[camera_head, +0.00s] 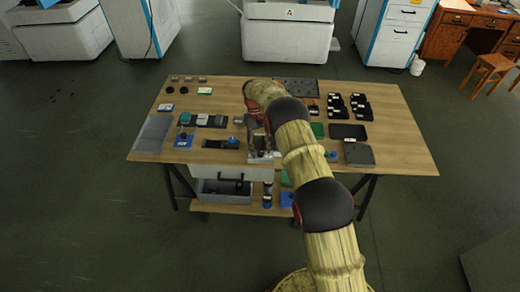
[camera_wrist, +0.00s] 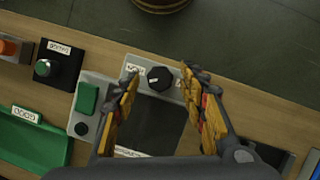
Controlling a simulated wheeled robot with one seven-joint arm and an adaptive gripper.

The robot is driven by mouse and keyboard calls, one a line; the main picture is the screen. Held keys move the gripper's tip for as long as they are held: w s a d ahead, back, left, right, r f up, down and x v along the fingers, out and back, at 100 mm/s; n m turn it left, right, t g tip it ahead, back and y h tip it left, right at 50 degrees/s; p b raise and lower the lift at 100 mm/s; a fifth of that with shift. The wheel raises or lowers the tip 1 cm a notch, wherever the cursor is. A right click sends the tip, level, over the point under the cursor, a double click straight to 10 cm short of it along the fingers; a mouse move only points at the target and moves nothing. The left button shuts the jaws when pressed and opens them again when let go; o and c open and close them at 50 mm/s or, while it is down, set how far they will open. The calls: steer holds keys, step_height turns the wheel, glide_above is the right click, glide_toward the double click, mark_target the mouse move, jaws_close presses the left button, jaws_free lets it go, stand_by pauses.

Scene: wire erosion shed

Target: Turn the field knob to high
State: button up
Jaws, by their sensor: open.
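In the wrist view a round black knob (camera_wrist: 160,78) with a pale pointer mark sits on a grey panel (camera_wrist: 109,76). Small white labels (camera_wrist: 134,68) flank the knob; their words are too blurred to read, so I cannot tell for sure that it is the field knob. My gripper (camera_wrist: 160,74) is open, with one finger on each side of the knob. I cannot tell whether either finger touches it. In the head view my gripper (camera_head: 260,150) is over the middle of the table, and the knob cannot be made out there.
A green rectangular button (camera_wrist: 88,98) is left of my fingers. Farther left is a black box (camera_wrist: 62,66) with a green knob. The wooden table (camera_head: 400,140) carries several small devices, with black trays (camera_head: 358,106) at right. Bare wood shows along the panel's edge.

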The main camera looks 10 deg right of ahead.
steer(key=v, duration=1.2)
steer(key=shift+w, duration=0.1)
stand_by(0.4)
